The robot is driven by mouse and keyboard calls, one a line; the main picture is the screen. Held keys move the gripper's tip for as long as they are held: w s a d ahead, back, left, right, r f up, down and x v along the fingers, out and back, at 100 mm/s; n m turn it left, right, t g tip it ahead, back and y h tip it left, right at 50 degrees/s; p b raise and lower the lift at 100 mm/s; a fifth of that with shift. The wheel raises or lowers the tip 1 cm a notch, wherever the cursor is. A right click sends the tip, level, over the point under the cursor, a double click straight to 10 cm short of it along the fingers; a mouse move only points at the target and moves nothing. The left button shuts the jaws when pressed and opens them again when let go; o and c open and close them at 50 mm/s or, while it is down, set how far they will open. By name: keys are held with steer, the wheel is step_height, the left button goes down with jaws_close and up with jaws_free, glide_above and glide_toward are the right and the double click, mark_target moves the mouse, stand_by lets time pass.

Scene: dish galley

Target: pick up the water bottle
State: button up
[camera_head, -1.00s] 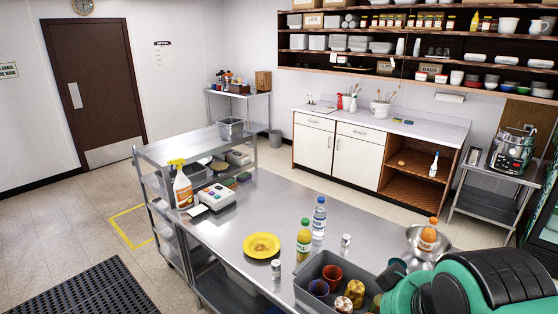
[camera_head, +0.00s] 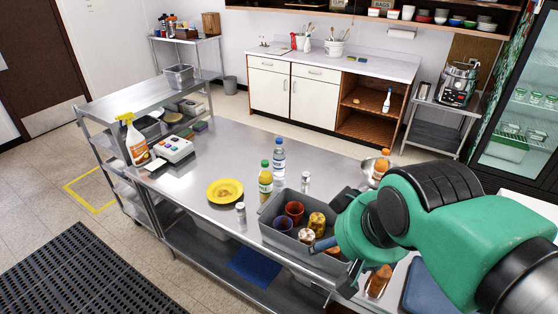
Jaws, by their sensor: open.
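The water bottle (camera_head: 279,158) is clear with a white-and-blue label and stands upright on the steel counter (camera_head: 232,152). A yellow juice bottle (camera_head: 265,181) with a green cap stands just in front of it. My gripper (camera_head: 330,268) is at the lower right, by the near right side of the grey bin, well apart from the water bottle. It is open, and my green arm hides part of it. I see nothing held between its fingers.
A grey bin (camera_head: 272,234) with several cups stands in front of the bottles. A yellow plate (camera_head: 225,191) lies to the left, with small shakers (camera_head: 241,212) nearby. An orange-capped bottle (camera_head: 381,168) stands right. The counter behind the plate is clear.

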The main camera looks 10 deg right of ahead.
steer(key=w+r+p, duration=0.1)
steer(key=w+r, duration=0.3)
steer(key=w, duration=0.5)
steer(key=w+r+p, duration=0.1)
steer(key=w+r, duration=0.2)
steer(key=w, duration=0.6)
steer(key=g+p, duration=0.1)
steer(key=p, duration=0.4)
glide_above(280, 149)
steer(key=s, duration=0.4)
step_height(280, 149, down, 26)
steer(key=shift+w+d+r, duration=0.1)
steer(key=shift+w+r, duration=0.1)
steer(key=shift+x, duration=4.3)
